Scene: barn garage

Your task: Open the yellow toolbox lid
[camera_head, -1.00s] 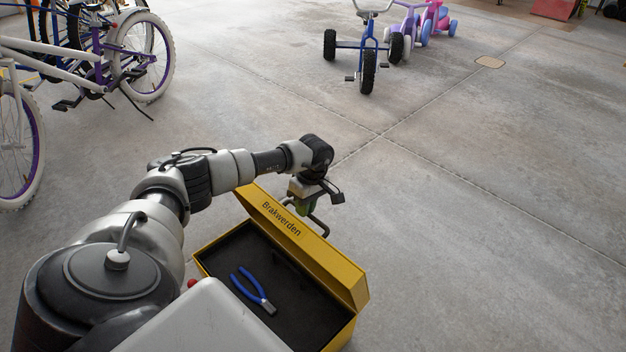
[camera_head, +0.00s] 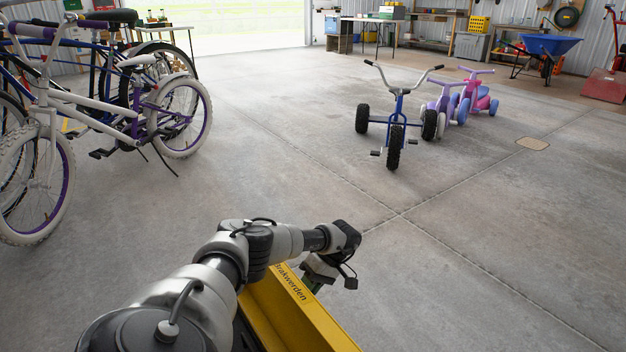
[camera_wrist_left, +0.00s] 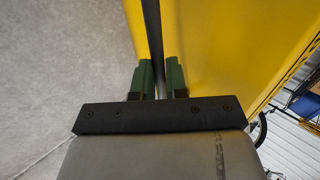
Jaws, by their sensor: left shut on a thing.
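The yellow toolbox (camera_head: 290,312) sits at the bottom of the head view, cut off by the frame's lower edge. Its lid stands raised, with dark lettering on it, and most of the inside is out of frame. My left gripper (camera_wrist_left: 159,68) is shut on the dark handle bar (camera_wrist_left: 152,25) on the lid's outer side. In the head view this gripper (camera_head: 312,284) is on the far side of the lid, partly hidden by it. Yellow lid surface (camera_wrist_left: 215,50) fills much of the left wrist view. My right gripper is not in view.
Bicycles (camera_head: 110,110) stand at the left. A blue tricycle (camera_head: 396,115) and pink and purple ride-on toys (camera_head: 465,100) stand ahead. A blue wheelbarrow (camera_head: 550,47) and workbenches (camera_head: 365,22) are at the back. The concrete floor (camera_head: 480,240) around the toolbox is clear.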

